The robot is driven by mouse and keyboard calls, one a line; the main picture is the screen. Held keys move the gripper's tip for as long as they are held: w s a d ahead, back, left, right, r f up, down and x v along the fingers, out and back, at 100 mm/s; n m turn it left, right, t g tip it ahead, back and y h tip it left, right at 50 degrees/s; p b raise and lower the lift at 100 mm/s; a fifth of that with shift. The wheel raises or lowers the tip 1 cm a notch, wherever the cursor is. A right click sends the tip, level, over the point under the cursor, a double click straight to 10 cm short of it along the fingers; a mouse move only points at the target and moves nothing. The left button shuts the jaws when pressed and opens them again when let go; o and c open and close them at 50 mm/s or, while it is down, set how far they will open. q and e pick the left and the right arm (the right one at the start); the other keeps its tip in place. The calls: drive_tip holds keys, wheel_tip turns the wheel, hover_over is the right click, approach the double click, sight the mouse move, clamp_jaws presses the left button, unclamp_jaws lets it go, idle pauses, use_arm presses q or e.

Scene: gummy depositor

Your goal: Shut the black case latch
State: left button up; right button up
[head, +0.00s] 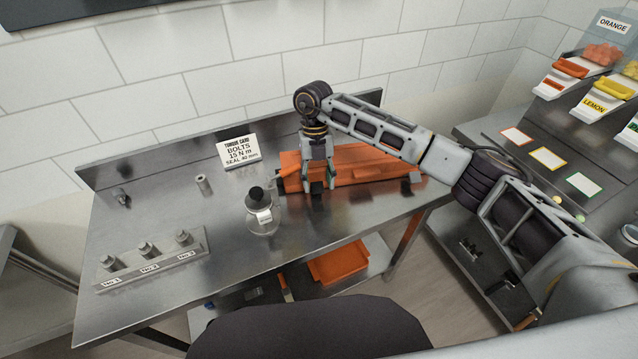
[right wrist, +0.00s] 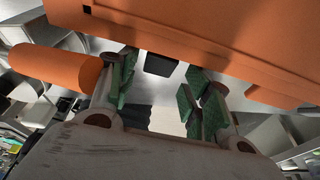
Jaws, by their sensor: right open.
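The orange case (head: 365,165) lies on the steel table, closed as far as I can see. The black latch (head: 316,187) is on its front side; in the right wrist view the latch (right wrist: 160,65) is a small dark block below the case's orange edge (right wrist: 200,35). My right gripper (head: 318,187) is open, pointing down over the case front. In the wrist view its green-padded fingers (right wrist: 160,92) stand either side of the latch, with gaps, and no touch is visible. I cannot tell whether the latch is shut. My left gripper is not in view.
An orange cylindrical part (right wrist: 55,65) is close beside one finger. A glass bottle with a black top (head: 262,212) stands just left of the case. A sign card (head: 239,151) and a rack of numbered fittings (head: 150,262) are on the table. The table's front middle is bare.

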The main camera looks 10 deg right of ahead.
sight(317, 182)
drive_tip(key=v, duration=0.4)
drive_tip(key=shift+w+a, duration=0.1)
drive_tip(key=shift+v, duration=1)
